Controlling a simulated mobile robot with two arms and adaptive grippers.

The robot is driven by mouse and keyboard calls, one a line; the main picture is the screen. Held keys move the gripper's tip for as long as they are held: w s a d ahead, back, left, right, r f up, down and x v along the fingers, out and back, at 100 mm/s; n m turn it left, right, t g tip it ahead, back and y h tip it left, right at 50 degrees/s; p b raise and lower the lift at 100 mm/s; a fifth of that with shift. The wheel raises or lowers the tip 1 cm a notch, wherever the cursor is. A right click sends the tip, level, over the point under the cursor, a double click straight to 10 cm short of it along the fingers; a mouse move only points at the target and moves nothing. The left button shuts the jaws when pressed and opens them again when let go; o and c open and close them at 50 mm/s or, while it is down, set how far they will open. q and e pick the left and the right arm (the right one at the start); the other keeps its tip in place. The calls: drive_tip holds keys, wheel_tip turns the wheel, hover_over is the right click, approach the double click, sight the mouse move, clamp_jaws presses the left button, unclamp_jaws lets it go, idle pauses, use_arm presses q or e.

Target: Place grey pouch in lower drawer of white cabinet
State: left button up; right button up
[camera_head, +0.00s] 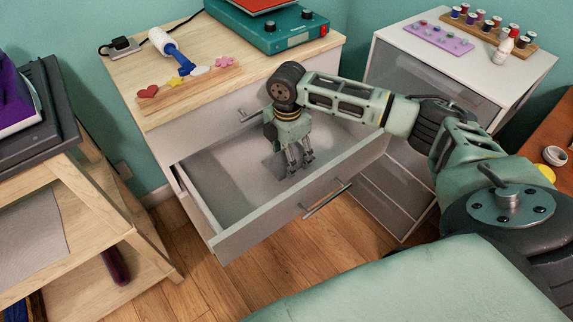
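The white cabinet (185,145) has a wooden top, and its lower drawer (225,180) is pulled out. My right gripper (300,165) points down inside this drawer, near its middle. A flat, darker grey patch (272,168), which looks like the grey pouch, shows just left of and behind its fingers. I cannot tell whether the fingers touch it or whether it rests on the drawer floor. The fingertips are small, and whether they are closed on anything is unclear. My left gripper is not in view.
The drawer's front panel and handle (327,198) stand between the gripper and the open floor. The upper drawer above appears shut. A second cabinet (400,75) with spools on top stands at right. A wooden shelf unit (120,235) is at left.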

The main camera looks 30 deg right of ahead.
wheel_tip(320, 180, down, 4)
drive_tip(key=shift+r+b, duration=0.15)
drive_tip(key=shift+b, duration=0.2)
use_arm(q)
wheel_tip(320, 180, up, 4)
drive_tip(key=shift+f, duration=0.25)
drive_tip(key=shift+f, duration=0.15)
use_arm(e)
drive_tip(key=o, duration=1.1)
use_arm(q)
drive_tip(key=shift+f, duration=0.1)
use_arm(e)
drive_tip(key=shift+r, duration=0.35)
wheel_tip(320, 180, up, 10)
drive_tip(key=p, duration=0.3)
drive_tip(key=shift+r, duration=0.15)
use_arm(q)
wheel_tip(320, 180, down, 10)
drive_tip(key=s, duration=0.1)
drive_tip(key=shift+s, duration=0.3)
use_arm(e)
drive_tip(key=shift+r, duration=0.6)
